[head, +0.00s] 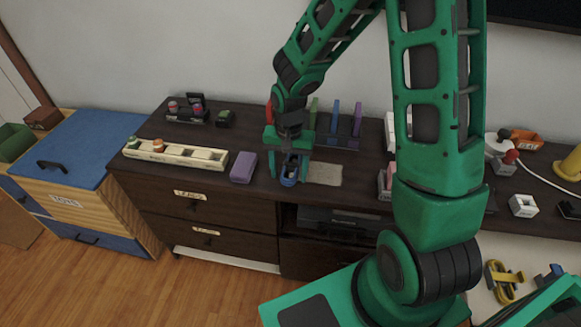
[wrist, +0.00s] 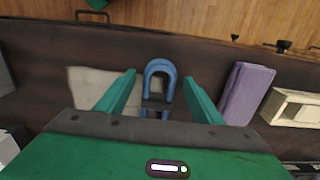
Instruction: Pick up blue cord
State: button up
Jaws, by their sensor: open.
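The blue cord (wrist: 160,71) is a thick blue loop with a dark band across it, lying on the dark brown cabinet top. In the head view the blue cord (head: 289,174) shows near the front edge of the cabinet, just below my gripper (head: 290,158). In the wrist view the two green fingers of my gripper (wrist: 158,92) are open, one on each side of the cord, with gaps between them and it. The lower end of the cord is hidden behind the gripper body.
A purple block (head: 243,167) and a long cream tray (head: 176,153) lie to the left on the cabinet top. A beige cloth (head: 324,174) lies just right of the cord. A rack with upright coloured pieces (head: 335,125) stands behind. The cabinet's front edge is close.

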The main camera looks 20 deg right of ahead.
jog(key=c, duration=1.2)
jog(key=shift+o, duration=0.2)
jog(key=shift+r, duration=0.1)
